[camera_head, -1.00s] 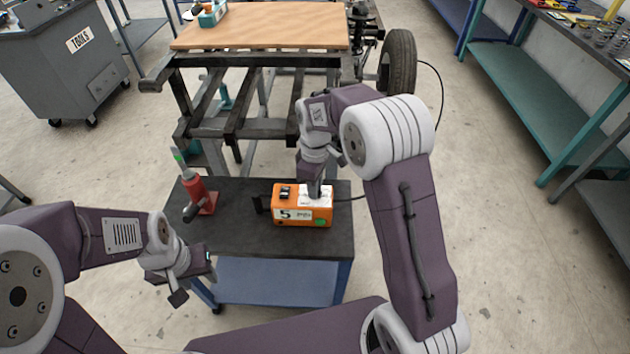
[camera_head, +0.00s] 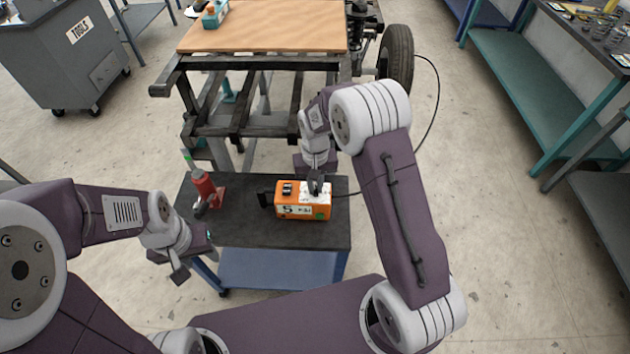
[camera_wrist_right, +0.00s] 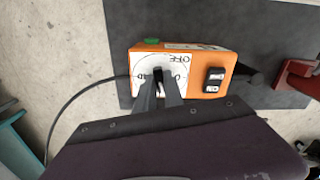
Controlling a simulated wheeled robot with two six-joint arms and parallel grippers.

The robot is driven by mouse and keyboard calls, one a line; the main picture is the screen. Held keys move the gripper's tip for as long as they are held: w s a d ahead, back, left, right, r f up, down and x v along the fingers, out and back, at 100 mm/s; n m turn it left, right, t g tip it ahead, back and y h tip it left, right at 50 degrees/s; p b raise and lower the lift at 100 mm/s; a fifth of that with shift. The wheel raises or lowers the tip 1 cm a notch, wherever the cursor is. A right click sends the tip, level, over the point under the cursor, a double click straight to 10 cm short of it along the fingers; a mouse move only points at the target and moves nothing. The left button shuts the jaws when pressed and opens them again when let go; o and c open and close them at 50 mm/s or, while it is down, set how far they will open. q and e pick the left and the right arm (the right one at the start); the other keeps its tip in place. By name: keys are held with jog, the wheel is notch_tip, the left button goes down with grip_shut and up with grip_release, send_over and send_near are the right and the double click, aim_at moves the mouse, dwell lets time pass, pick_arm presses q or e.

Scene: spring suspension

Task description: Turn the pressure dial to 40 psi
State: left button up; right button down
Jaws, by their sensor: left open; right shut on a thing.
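The orange pump box (camera_head: 290,208) sits on the dark top of the small cart, with a white dial face on its upper right part and a label reading 5 on its front. In the right wrist view the box (camera_wrist_right: 215,62) shows its white dial face (camera_wrist_right: 178,62) with "OFF" and partly covered numbers. My left gripper (camera_head: 195,262) is open and empty, left of the cart's front edge.
A red bottle jack (camera_head: 205,190) stands on the cart top (camera_head: 250,235), left of the box. A black cable runs from the box toward the wheel (camera_head: 398,70). A dark metal frame (camera_head: 240,130) stands behind the cart.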

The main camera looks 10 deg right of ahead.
aim_at(315, 189)
jog(key=m+p, duration=0.2)
jog(key=m, duration=0.2)
jog(key=shift+r+m, duration=0.15)
jog(key=shift+m, duration=0.15)
jog(key=m+p, duration=0.2)
jog(key=m, duration=0.3)
jog(key=m+p, duration=0.1)
jog(key=m, duration=0.5)
jog(key=shift+p, duration=0.35)
jog(key=m+p, duration=0.1)
jog(key=m, duration=0.4)
jog(key=c, duration=1.4)
grip_release()
jog(key=shift+c, duration=0.2)
notch_tip(315, 189, up, 9)
